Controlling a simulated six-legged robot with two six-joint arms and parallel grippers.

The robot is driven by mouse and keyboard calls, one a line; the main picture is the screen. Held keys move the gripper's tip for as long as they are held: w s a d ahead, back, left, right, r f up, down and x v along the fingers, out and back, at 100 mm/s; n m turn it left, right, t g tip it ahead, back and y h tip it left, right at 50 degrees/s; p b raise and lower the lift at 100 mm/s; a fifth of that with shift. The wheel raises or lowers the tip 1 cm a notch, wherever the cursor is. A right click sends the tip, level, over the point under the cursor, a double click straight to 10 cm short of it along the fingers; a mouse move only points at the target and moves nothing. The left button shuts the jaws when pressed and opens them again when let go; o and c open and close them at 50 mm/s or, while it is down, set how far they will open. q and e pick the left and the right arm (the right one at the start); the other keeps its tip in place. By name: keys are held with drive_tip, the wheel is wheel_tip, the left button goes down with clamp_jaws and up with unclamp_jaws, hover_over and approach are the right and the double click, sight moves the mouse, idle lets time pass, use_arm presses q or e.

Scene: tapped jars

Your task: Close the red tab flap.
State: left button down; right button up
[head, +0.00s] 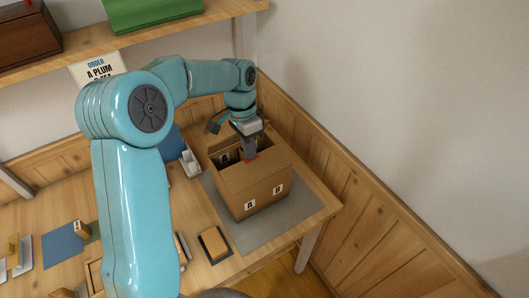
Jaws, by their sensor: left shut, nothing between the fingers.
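A brown cardboard box (250,195) stands on a grey mat, with small lettered labels on its front. Part of its top is open, with a dark gap and a dark lettered item showing at the left. A small red tab (253,158) shows at the upper edge of a cardboard flap (262,171). The flap's exact angle is hard to tell. My left gripper (250,151) points down at the box top, shut and empty, right at the red tab. Whether it touches the tab or flap is unclear. My right gripper is not in view.
The grey mat (288,222) lies near the table's right edge, beside a wood-panelled wall. A dark-edged wooden block (215,243) sits in front of the box. A white holder (190,163) stands left of it. A shelf (85,52) hangs above.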

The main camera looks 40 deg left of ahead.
use_arm(q)
drive_tip(key=shift+w+a+f, duration=0.15)
drive_tip(key=shift+a+f, duration=0.25)
drive_tip(key=shift+f, duration=0.35)
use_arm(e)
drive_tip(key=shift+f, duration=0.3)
use_arm(q)
drive_tip(key=shift+d+b, duration=0.15)
drive_tip(key=shift+b, duration=0.2)
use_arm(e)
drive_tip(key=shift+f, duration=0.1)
